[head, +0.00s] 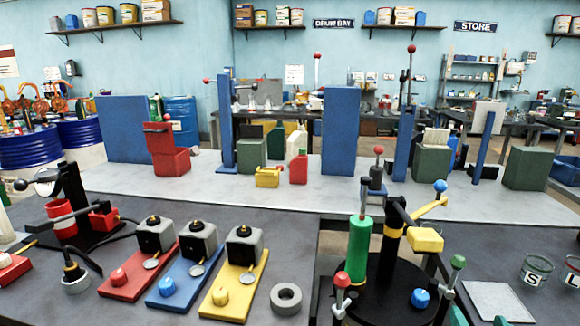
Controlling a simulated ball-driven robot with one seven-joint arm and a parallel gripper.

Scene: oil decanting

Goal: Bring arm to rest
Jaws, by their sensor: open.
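My gripper does not show in the head view, and I cannot make out any part of my arm there. The place around is a workbench area. The near dark bench (130,196) and the long light grey bench (300,190) behind it both carry equipment. Where my arm stands relative to them is hidden.
Red (138,283), blue (187,285) and yellow (228,297) boards with grey blocks stand near the front. A grey ring (286,297) lies beside them. A black lever stand (394,262) with a green cylinder (358,250) rises at right. A square plate (497,301) lies further right.

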